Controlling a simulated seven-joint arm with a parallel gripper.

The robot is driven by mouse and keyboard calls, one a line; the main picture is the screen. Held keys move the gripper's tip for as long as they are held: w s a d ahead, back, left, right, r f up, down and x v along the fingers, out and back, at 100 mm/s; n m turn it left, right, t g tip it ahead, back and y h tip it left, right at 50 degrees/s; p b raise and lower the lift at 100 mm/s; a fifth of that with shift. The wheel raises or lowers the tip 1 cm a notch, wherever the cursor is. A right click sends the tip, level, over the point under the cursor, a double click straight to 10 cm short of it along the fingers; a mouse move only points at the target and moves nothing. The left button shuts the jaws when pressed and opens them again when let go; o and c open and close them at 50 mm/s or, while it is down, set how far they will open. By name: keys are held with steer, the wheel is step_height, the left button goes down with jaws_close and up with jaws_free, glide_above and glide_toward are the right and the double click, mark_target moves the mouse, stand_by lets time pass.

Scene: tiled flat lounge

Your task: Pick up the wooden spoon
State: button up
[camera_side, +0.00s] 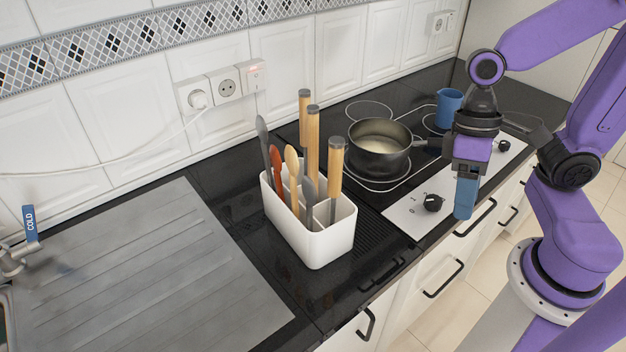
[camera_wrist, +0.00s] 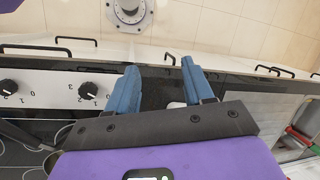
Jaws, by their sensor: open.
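The wooden spoon (camera_side: 292,163) is light tan and stands upright among other utensils in a white holder (camera_side: 327,243) on the black worktop. Its lower part is hidden inside the holder. My gripper (camera_side: 465,200) is to the right of the holder, above the front edge of the counter by the stove knobs, well apart from the spoon. Its blue fingers point down. In the wrist view my gripper (camera_wrist: 158,82) shows two blue fingers spread apart with nothing between them. I cannot make out the spoon in the wrist view.
Tall wood-handled utensils (camera_side: 336,165), a red utensil (camera_side: 277,170) and grey ones crowd the spoon. A pot (camera_side: 380,150) sits on the hob between holder and gripper, toward the wall. A blue cup (camera_side: 447,105) stands behind. The steel drainboard (camera_side: 140,270) at left is clear.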

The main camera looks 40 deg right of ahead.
steer(key=w+d+r+m+t+y, duration=0.1)
steer(key=w+r+m+t+y, duration=0.2)
steer(key=w+m, duration=0.45)
steer(key=w+r+m+t+y, duration=0.2)
steer(key=w+m+y, duration=0.3)
steer(key=w+m, duration=0.3)
steer(key=w+d+r+m+t+y, duration=0.1)
steer(key=w+r+m+t+y, duration=0.15)
steer(key=w+m, duration=0.55)
steer(key=m, duration=0.2)
glide_above(313, 171)
steer(key=w+a, duration=0.1)
steer(key=shift+g+y, duration=0.35)
steer(key=shift+y, duration=0.1)
step_height(313, 171, down, 6)
steer(key=shift+w+f, duration=0.1)
steer(key=shift+w, duration=0.05)
jaws_close()
